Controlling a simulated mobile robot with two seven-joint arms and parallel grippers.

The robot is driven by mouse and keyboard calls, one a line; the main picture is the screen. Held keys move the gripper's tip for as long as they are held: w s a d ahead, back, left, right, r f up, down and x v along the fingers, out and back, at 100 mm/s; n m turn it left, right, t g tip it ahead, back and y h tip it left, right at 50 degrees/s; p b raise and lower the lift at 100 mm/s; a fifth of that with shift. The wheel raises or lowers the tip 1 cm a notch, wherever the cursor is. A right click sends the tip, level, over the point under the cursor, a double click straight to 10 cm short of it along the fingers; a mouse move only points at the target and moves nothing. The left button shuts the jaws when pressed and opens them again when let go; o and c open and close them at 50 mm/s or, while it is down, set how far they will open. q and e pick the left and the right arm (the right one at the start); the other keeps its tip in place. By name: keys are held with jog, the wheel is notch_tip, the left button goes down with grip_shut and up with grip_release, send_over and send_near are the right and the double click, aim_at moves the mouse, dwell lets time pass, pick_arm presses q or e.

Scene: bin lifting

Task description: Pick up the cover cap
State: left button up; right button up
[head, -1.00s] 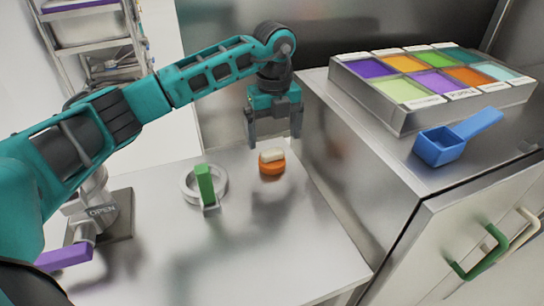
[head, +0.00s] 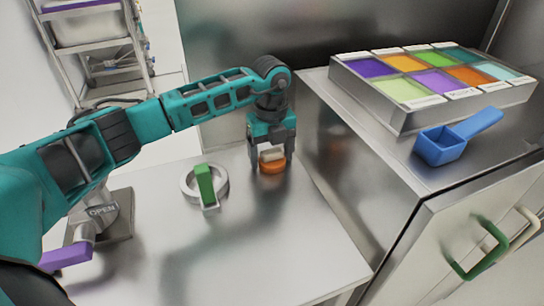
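The cover cap (head: 272,167) looks like a round orange disc with a pale raised grip on top. It lies on the steel table near its back right edge. My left gripper (head: 272,161) points down over it, with one finger on each side of the pale grip. The fingers are spread wide and look open. I cannot tell whether they touch the cap. My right gripper is not in view.
A metal ring with a green handle (head: 205,184) lies left of the cap. A steel cabinet (head: 380,205) rises to the right, bearing a tray of coloured compartments (head: 372,106) and a blue scoop (head: 440,150). The front of the table (head: 250,250) is clear.

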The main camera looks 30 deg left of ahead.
pick_arm(q)
jog(key=c, duration=0.6)
jog(key=shift+c, duration=0.2)
jog(key=shift+r, duration=0.15)
